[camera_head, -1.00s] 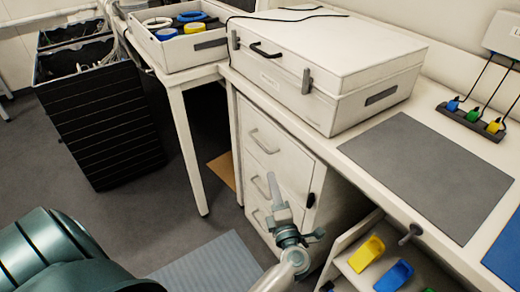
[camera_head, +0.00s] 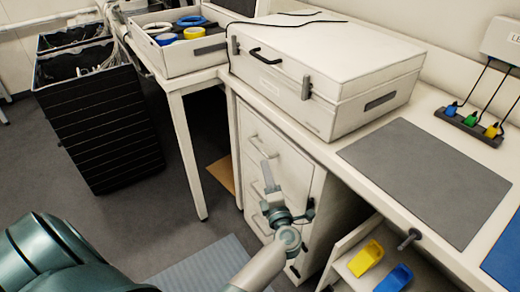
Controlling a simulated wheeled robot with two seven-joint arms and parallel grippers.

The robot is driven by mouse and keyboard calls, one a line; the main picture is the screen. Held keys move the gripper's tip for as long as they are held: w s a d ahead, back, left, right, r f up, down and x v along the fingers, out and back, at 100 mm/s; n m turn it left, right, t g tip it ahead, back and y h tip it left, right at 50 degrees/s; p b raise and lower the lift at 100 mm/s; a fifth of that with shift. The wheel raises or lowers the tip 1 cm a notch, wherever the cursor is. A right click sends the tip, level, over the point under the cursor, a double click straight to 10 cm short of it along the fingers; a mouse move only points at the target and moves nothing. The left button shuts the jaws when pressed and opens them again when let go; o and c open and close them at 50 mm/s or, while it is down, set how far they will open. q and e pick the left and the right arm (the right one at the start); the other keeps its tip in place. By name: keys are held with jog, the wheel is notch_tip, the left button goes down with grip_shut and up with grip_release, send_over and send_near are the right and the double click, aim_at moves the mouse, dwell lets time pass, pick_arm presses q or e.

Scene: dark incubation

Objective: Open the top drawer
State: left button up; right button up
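A white drawer unit stands under the bench, with its drawers stacked one above another and a pale bar handle on each front. The top drawer (camera_head: 284,137) looks closed, flush with the unit. Its handle (camera_head: 262,146) shows just above my gripper. My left gripper (camera_head: 268,174) is in front of the unit, its pale finger pointing up just below the top handle. I cannot tell whether it touches the handle or how far apart the fingers are. The gripper and wrist partly cover the lower drawers. My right gripper is not in view.
A large white case (camera_head: 325,75) sits on the bench above the drawers. A grey mat (camera_head: 425,170) lies to its right. An open compartment with yellow and blue scoops (camera_head: 366,258) is at the lower right. A table leg (camera_head: 188,150) stands left of the unit.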

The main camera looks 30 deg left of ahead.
aim_at(260, 149)
pick_arm(q)
jog(key=x, duration=1)
jog(key=shift+w+a, duration=0.15)
jog(key=shift+a, duration=0.05)
jog(key=shift+r, duration=0.1)
jog(key=shift+c, duration=0.3)
grip_shut()
